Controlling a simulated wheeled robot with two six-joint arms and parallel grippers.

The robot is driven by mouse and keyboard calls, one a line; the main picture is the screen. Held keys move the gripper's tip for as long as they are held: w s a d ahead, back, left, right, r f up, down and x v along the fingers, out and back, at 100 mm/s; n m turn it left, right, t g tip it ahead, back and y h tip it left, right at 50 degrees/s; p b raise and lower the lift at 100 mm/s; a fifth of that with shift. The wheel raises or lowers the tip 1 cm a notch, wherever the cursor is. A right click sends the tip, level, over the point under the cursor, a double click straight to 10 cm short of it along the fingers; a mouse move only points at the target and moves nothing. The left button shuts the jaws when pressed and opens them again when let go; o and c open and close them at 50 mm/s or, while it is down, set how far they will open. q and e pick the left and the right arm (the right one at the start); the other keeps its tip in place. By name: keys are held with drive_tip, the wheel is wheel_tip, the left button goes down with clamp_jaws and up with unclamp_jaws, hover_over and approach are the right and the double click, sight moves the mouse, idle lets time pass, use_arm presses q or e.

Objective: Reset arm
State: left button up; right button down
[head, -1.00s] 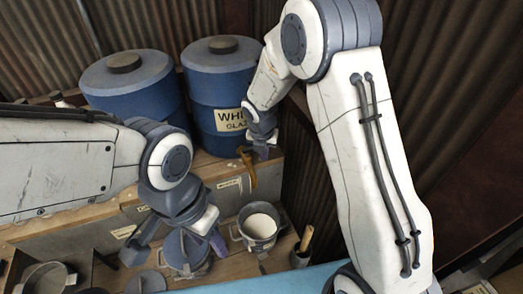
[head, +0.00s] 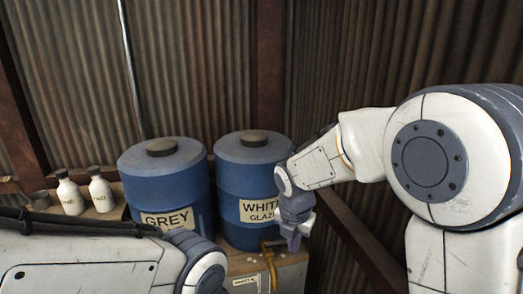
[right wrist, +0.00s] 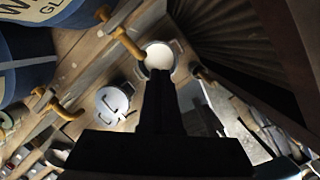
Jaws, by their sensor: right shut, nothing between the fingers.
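My right arm comes in from the right in the head view. Its gripper (head: 293,240) points down in front of the white glaze barrel (head: 238,190), with its fingers shut and empty. In the right wrist view the shut fingers (right wrist: 158,78) are a dark shape over the lower bench, just below a pot of white liquid (right wrist: 159,55) in the picture. My left arm shows at the lower left of the head view, but its gripper is below the picture.
A grey glaze barrel (head: 167,190) stands left of the white one. A yellow-brown tap (head: 269,262) sticks out near my right gripper. Two white bottles (head: 70,196) (head: 101,192) stand at the left. Corrugated walls (head: 205,70) close off the back and right. A round lidded item (right wrist: 112,103) lies below.

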drive_tip(key=s+a+f+m+b, duration=0.1)
drive_tip(key=s+f+m+b, duration=0.2)
drive_tip(key=s+m, duration=0.4)
drive_tip(key=s+a+f+m+g+y+b, duration=0.1)
drive_tip(key=s+a+f+m+b, duration=0.1)
drive_tip(key=s+m, duration=0.5)
drive_tip(key=s+a+f+m+g+b, duration=0.1)
drive_tip(key=s+f+m+b, duration=0.3)
drive_tip(key=s+m, duration=0.4)
drive_tip(key=s, duration=0.3)
drive_tip(key=shift+s+a+y, duration=0.15)
drive_tip(key=shift+a+y, duration=0.2)
drive_tip(key=shift+y, duration=0.05)
